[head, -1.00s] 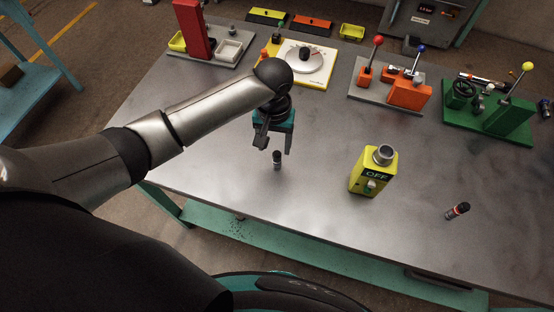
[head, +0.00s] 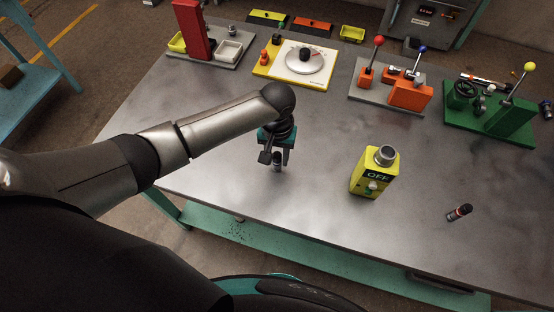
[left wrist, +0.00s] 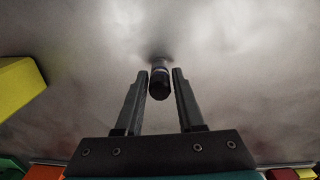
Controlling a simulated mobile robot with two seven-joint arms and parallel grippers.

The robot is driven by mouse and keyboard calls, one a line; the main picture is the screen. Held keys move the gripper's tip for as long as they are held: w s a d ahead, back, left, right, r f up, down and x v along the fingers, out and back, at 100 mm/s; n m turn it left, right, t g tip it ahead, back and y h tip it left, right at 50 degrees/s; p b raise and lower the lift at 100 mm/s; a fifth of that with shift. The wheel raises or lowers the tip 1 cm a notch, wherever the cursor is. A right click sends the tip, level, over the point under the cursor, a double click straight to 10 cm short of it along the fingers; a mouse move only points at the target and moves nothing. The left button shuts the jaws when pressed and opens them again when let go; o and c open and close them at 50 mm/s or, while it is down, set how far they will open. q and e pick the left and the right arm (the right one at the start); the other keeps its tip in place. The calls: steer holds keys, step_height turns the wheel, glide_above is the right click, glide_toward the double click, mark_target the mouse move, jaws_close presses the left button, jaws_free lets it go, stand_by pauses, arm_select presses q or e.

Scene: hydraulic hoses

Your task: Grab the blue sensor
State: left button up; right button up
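A small dark cylinder (head: 277,167), which I take to be the blue sensor, stands upright near the table's left front edge. In the left wrist view the sensor (left wrist: 159,84) has a black end and a pale bluish band. My left gripper (head: 276,158) is just above and around it, pointing down. In the left wrist view my left gripper (left wrist: 160,72) is open, with one finger on each side of the sensor and a gap to each. The head view hides part of the sensor behind the gripper. My right gripper is not in view.
A yellow box marked OFF (head: 373,172) stands right of the gripper. A dark cylinder with a red band (head: 459,212) is at the right. Lever stands in orange (head: 408,95) and green (head: 506,120) and a white dial board (head: 300,68) line the back. Table around the sensor is clear.

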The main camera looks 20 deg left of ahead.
arm_select(q)
jaws_close()
stand_by(0.3)
steer(key=shift+r, duration=0.1)
step_height(320, 180, up, 20)
steer(key=p, duration=0.3)
